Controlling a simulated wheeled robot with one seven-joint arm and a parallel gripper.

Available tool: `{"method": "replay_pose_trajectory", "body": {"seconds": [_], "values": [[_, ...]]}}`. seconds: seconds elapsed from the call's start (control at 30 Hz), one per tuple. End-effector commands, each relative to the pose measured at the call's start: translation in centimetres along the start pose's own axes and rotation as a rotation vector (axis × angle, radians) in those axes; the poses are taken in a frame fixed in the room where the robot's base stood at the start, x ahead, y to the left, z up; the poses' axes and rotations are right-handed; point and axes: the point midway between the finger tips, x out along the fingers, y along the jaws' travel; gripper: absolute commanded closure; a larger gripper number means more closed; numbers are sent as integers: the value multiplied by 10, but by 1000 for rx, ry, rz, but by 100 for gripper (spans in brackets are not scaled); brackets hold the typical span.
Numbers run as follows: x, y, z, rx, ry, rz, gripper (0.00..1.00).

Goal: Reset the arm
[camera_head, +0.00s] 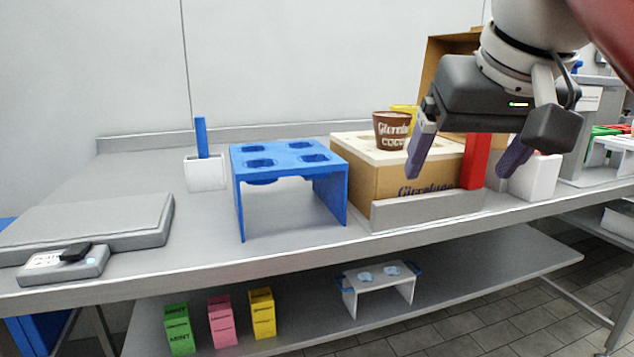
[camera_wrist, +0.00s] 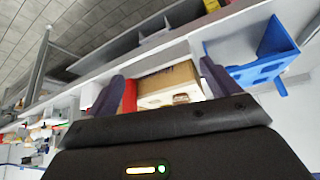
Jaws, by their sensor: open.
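My gripper (camera_head: 465,162) is open, its two dark purple fingers wide apart. In the head view it hangs at the upper right, in front of the cardboard box (camera_head: 385,168) with a cream top. A brown cup (camera_head: 391,131) with white lettering stands on that top, just left of the left finger. A yellow item behind the cup is mostly hidden. In the wrist view my gripper (camera_wrist: 165,85) shows its fingers on either side of the box (camera_wrist: 168,80). Nothing is seen between the fingertips. My arm comes in from the upper right corner.
A blue stand with holes (camera_head: 290,162) is on the steel table, with a white holder (camera_head: 206,173) and a scale (camera_head: 90,222) to its left. A red post (camera_head: 475,162) and a white container (camera_head: 536,178) are near the gripper. Cartons and a small stand (camera_head: 378,284) are on the lower shelf.

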Motion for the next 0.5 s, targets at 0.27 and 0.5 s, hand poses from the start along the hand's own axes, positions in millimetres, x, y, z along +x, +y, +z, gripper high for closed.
{"method": "replay_pose_trajectory", "body": {"seconds": [0.27,0.5], "values": [[79,0,52,15,-25,8,12],[178,-1,141,25,-47,17,12]]}}
